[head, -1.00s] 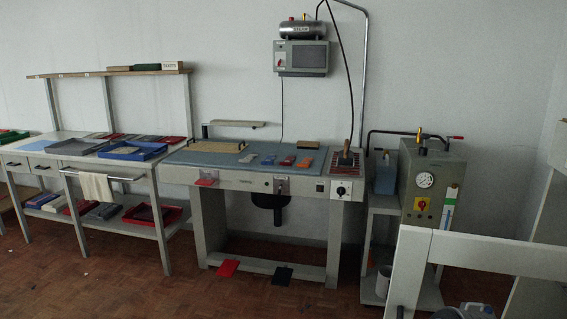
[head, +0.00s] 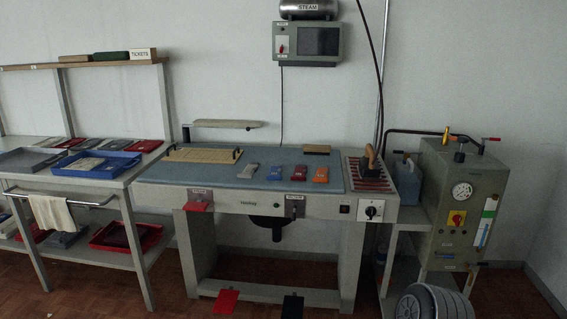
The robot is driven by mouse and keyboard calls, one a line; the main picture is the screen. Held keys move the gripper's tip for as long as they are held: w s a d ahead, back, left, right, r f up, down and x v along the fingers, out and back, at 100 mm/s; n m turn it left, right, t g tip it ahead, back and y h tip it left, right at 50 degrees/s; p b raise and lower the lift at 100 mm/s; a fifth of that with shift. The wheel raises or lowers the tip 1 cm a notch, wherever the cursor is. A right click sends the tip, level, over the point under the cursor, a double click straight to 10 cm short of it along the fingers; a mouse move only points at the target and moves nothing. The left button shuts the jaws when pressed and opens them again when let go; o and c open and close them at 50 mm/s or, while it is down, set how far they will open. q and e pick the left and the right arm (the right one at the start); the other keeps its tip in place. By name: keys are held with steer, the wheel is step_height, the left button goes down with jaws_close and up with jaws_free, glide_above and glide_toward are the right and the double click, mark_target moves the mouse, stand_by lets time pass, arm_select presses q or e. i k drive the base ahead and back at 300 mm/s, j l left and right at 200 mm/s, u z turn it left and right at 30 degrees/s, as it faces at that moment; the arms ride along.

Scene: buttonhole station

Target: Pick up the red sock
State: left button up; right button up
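On the blue-grey top of the work table (head: 215,189), several small flat folded pieces lie in a row. One is red (head: 299,172) and looks like the red sock. An orange piece (head: 320,174) lies just right of it, and a blue piece (head: 275,173) and a grey-blue piece (head: 249,171) lie to its left. They are too small to make out their shape. Neither of my grippers is in view.
A wooden-handled iron (head: 368,166) stands on a rest at the table's right end. A beige board (head: 203,155) lies at the left. Left is a side table with a blue tray (head: 97,166). A steam unit (head: 462,200) stands right. A grey ribbed object (head: 434,303) is at the bottom.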

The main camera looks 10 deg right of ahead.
mark_target(300, 170)
steer(key=i+z, duration=0.4)
steer(key=i+j+z, duration=0.2)
steer(key=i+z, duration=0.2)
steer(key=i+j+z, duration=0.45)
steer(key=i+l+z, duration=0.25)
steer(key=z, duration=0.2)
steer(key=i+z, duration=0.9)
steer(key=i, duration=0.4)
steer(key=u, duration=3.75)
